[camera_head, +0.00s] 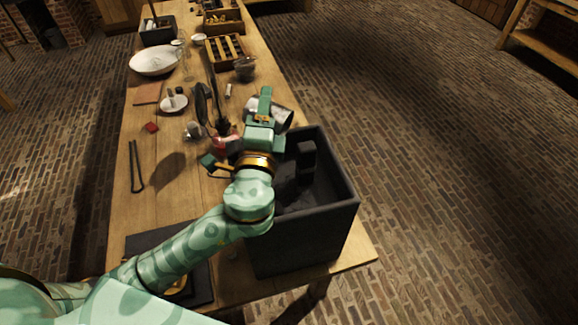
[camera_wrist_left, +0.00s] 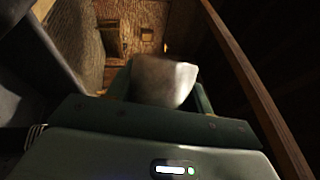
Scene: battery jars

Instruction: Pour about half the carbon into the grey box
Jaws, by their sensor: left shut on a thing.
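My left gripper (camera_head: 268,118) is shut on a pale grey cup-like vessel (camera_head: 283,112) beside the far rim of the dark grey box. The vessel lies tilted in the head view and is partly hidden by my gripper. In the left wrist view, the vessel (camera_wrist_left: 165,82) shows whitish between the fingers; its contents cannot be seen. The grey box (camera_head: 312,238) stands open at the table's near right corner. Dark material shows inside it, but I cannot tell whether this is carbon. My left forearm hides part of its left side. My right gripper is out of view.
A white bowl (camera_head: 154,61) and a slatted wooden rack (camera_head: 226,50) stand farther back. Brick floor lies right of the table.

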